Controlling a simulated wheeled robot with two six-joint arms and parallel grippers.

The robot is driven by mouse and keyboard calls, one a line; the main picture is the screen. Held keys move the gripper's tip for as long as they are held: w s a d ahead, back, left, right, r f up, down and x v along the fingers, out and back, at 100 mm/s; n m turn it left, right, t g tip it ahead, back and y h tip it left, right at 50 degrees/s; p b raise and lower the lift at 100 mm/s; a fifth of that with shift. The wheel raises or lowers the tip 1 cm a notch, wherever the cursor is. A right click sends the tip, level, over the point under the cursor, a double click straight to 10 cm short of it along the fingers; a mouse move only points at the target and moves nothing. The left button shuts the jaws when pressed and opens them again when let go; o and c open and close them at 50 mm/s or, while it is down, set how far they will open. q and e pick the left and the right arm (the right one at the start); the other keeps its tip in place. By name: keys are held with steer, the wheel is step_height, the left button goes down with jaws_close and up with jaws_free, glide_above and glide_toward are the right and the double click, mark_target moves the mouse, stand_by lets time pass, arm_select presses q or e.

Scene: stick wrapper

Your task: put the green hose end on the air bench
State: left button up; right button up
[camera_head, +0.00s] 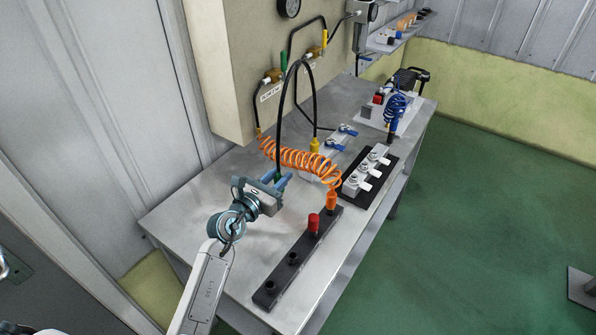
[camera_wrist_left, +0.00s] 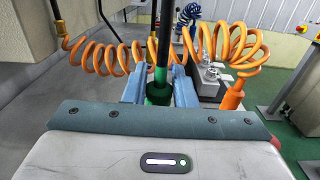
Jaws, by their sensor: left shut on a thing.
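My left gripper (camera_head: 279,182) is shut on the green hose end (camera_wrist_left: 157,92) and holds it over the left part of the grey bench (camera_head: 185,215). In the left wrist view the green end sits upright between the blue fingers (camera_wrist_left: 156,88). A black hose (camera_head: 281,110) rises from it in an arch toward the wall box. In the head view the green end is mostly hidden by the fingers. My right gripper is not in view.
A black holder block (camera_head: 279,270) bears a red end (camera_head: 313,222) and an orange end (camera_head: 331,200), with open holes at its near end. An orange coiled hose (camera_head: 300,160) hangs just behind the gripper. A yellow end (camera_head: 315,145) stands further back. The bench's left front is clear.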

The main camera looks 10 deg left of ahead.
arm_select(q)
step_height(320, 180, down, 2)
steer(key=shift+f+b, duration=0.85)
steer(key=shift+f, duration=1.5)
steer(key=shift+f, duration=0.1)
steer(key=o, duration=1)
steer(key=b+v, duration=0.1)
steer(key=v, duration=1.1)
